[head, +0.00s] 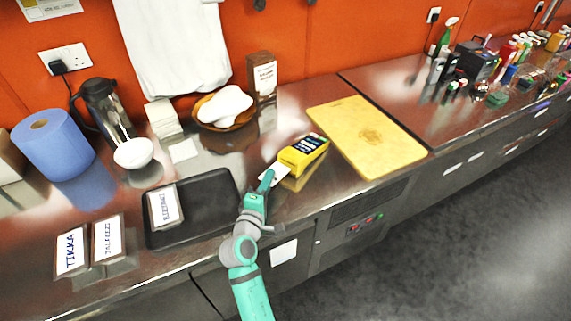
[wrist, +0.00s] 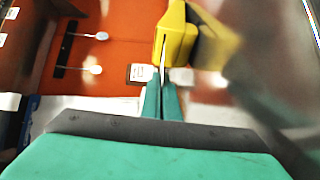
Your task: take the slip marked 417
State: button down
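A yellow card machine (head: 303,154) with a dark keypad stands on the steel counter; its yellow body also shows in the wrist view (wrist: 176,36). A white paper slip (head: 280,171) sticks out at its left side. In the wrist view the slip (wrist: 163,58) shows edge-on as a thin pale strip between my fingertips, reaching up to the machine. No number can be read on it. My gripper (head: 266,180) is at the slip, left of the machine. In the wrist view its teal fingers (wrist: 162,84) are closed together on the slip.
A black tray (head: 190,231) with a lettered card (head: 165,207) lies to the left, with cards marked TIKKA (head: 70,251) and JALFREZI (head: 108,239) beyond. A yellow cutting board (head: 367,137) lies right of the machine. A bread basket (head: 225,108) and a brown box (head: 262,76) stand behind.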

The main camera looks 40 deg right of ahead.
jog(key=shift+s+a+r, duration=0.1)
jog(key=shift+a+r, duration=0.2)
jog(key=shift+r, duration=0.55)
jog(key=shift+s+a+r, duration=0.1)
jog(key=shift+a+r, duration=0.25)
jog(key=shift+r, duration=0.5)
jog(key=shift+s+a+r, duration=0.1)
jog(key=shift+a+r, duration=0.2)
jog(key=shift+r, duration=0.55)
